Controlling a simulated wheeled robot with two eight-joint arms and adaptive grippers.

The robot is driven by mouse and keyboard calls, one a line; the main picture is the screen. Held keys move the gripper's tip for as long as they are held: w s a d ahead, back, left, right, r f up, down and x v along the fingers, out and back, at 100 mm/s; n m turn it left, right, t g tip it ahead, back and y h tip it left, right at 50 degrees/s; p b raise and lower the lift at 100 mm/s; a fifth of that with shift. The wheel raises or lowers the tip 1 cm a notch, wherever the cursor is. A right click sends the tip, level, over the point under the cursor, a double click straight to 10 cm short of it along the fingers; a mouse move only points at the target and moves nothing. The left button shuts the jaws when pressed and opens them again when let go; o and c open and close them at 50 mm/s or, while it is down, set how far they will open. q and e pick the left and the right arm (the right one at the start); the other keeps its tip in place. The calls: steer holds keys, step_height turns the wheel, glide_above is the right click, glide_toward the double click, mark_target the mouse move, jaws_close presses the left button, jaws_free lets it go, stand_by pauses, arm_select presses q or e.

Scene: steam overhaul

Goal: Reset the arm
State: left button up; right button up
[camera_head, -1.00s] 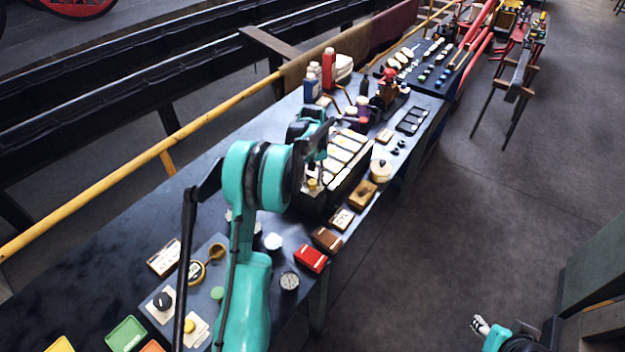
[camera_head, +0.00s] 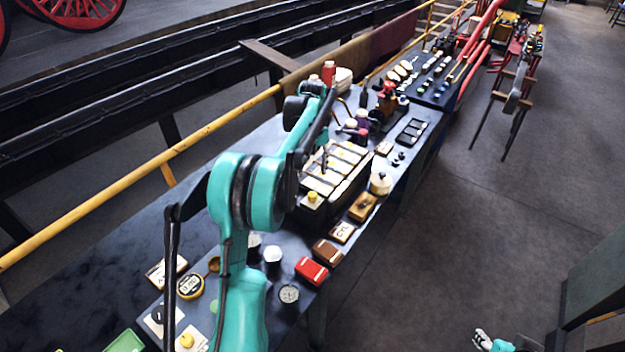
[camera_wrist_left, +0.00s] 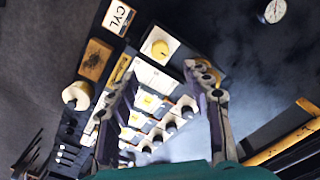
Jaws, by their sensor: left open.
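My left arm, teal and black, reaches over the bench in the head view. Its gripper is mostly hidden there behind the forearm, above the black box of pale panels (camera_head: 338,170). In the left wrist view my left gripper (camera_wrist_left: 166,95) is open, its two fingers wide apart with nothing held between them. Below the fingers lies the same box, with white panels (camera_wrist_left: 152,77), a yellow knob (camera_wrist_left: 160,48) and a row of dark round knobs. My right gripper (camera_head: 482,340) is only partly seen at the bottom right of the head view, clear of the bench.
The dark bench (camera_head: 95,265) carries a red box (camera_head: 311,271), a gauge (camera_head: 289,294), a CYL block (camera_head: 342,232), a round cream pot (camera_head: 380,183) and a red bottle (camera_head: 328,72). A yellow rail (camera_head: 130,190) runs behind it. Open floor (camera_head: 450,230) lies to the right.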

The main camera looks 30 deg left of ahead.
arm_select(q)
steer(key=shift+r, duration=0.7)
steer(key=s+d+r+m+t+b, duration=0.2)
steer(key=s+d+b, duration=0.1)
steer(key=s+d, duration=0.4)
steer(key=s+d+f+m+t+b, duration=0.2)
steer(key=s+d+f, duration=0.4)
steer(key=s, duration=0.4)
steer(key=s+d+f+m+t+b, duration=0.3)
steer(key=s+d+f+m+b, duration=0.1)
steer(key=s+d, duration=0.4)
steer(key=shift+s+d+f+b, duration=0.15)
steer(key=shift+s+f+b, duration=0.55)
steer(key=shift+s+f, duration=0.4)
steer(key=shift+s+r, duration=0.15)
